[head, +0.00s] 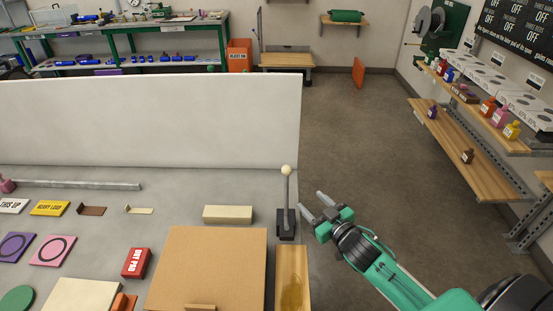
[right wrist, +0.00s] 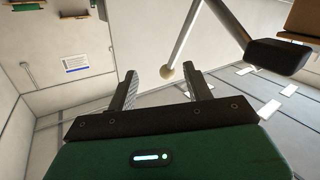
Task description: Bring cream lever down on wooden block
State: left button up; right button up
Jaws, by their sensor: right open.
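The cream lever is a thin grey rod with a cream ball knob (head: 286,171), standing nearly upright on a dark base (head: 286,225) at the right edge of the grey table. A wooden block (head: 291,265) with a darker stain lies just in front of the base. My right gripper (head: 312,201) is open and empty, to the right of the lever, apart from it. My left gripper is not in view.
A large tan board (head: 208,260) and a cream bar (head: 228,214) lie left of the lever. A red pad box (head: 136,263) and several plates lie farther left. A low white wall (head: 150,122) stands behind. Open floor (head: 370,140) lies to the right, before wooden shelves (head: 460,150).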

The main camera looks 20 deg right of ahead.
send_near(290, 173)
jog(key=f, duration=0.1)
jog(key=shift+t+y, duration=0.3)
jog(key=shift+y, duration=0.1)
jog(key=w+p, duration=0.1)
jog(key=w, duration=0.3)
jog(key=w+p, duration=0.1)
jog(key=w, duration=0.3)
jog(key=w+a+p, duration=0.1)
jog(key=w+p, duration=0.1)
jog(key=w, duration=0.1)
jog(key=shift+w+a+r, duration=0.1)
jog(key=shift+w+r, duration=0.15)
jog(key=shift+w, duration=0.15)
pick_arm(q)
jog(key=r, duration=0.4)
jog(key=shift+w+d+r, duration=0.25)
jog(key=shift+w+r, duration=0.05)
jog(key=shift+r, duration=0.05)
pick_arm(e)
jog(key=shift+w+a+f, duration=0.1)
jog(key=shift+w+f, duration=0.05)
jog(key=shift+w, duration=0.7)
grip_shut()
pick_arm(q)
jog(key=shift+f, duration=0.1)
